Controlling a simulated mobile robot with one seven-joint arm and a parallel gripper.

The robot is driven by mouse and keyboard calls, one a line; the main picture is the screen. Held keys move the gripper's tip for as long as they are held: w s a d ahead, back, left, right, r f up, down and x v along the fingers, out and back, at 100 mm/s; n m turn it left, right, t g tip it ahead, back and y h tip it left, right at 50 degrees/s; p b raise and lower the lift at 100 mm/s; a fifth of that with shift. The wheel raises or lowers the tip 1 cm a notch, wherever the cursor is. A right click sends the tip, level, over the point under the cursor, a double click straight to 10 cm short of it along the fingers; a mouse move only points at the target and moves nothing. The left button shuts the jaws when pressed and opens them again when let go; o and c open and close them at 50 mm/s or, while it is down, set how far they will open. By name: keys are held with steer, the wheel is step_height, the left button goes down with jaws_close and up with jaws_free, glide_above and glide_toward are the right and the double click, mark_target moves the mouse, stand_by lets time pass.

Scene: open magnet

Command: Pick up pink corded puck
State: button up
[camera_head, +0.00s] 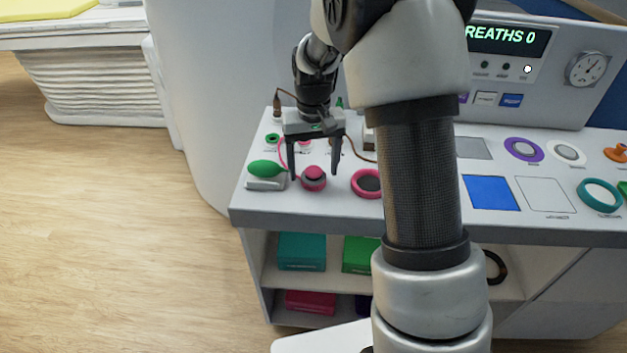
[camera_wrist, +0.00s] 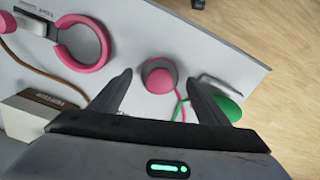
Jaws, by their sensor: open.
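The pink corded puck (camera_head: 313,178) is a small round pink knob on a dark pink-edged base, standing on the grey-white counter (camera_head: 420,215) near its left front corner. In the wrist view the puck (camera_wrist: 159,76) lies ahead of the fingertips, roughly midway between them. A pink cord and a green cord run close beside it. My gripper (camera_head: 315,173) is open and empty above and just behind the puck; its fingers (camera_wrist: 166,84) show on both sides of the puck in the wrist view. I cannot tell the exact height gap.
A green bulb (camera_head: 266,168) on a pale block sits close left of the puck. A pink ring (camera_head: 367,183) lies to its right. A pale block (camera_wrist: 38,112) and brown cord show in the wrist view. The counter's front edge is near; shelves with boxes (camera_head: 302,251) are below.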

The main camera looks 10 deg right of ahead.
steer(key=shift+c, duration=0.4)
steer(key=c, duration=1.1)
steer(key=shift+c, duration=0.2)
steer(key=shift+r, duration=0.1)
